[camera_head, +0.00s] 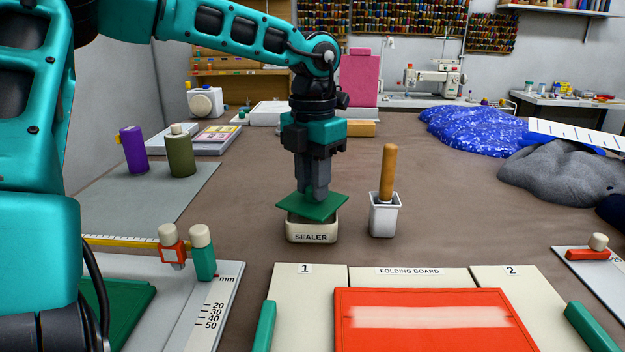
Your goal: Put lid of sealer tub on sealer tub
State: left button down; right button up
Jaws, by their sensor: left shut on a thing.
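The sealer tub (311,238) is a small cream container labelled "SEALER" on the brown table, just left of the middle. The lid of the sealer tub (325,208) is a flat green square. It is tilted and turned over the tub's opening, covering much of it; a dark gap shows under its left side. I cannot tell whether it touches the rim. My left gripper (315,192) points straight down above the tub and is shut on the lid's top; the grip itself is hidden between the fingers. My right gripper is not in view.
A white pot (384,218) with a wooden-handled tool stands close right of the tub. The folding board (415,282) with a red panel (430,325) lies in front. Purple (133,150) and olive (180,155) bottles stand at left. Blue fabric (470,130) lies at the back right.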

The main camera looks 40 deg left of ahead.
pick_arm(q)
jog(key=shift+f+b, duration=0.4)
dwell(0.3)
jog(key=c, duration=1.2)
grip_release()
jog(key=o, duration=0.5)
jog(key=shift+o, duration=0.6)
jog(key=o, duration=0.5)
jog(key=shift+o, duration=0.2)
jog(key=shift+r, duration=0.2)
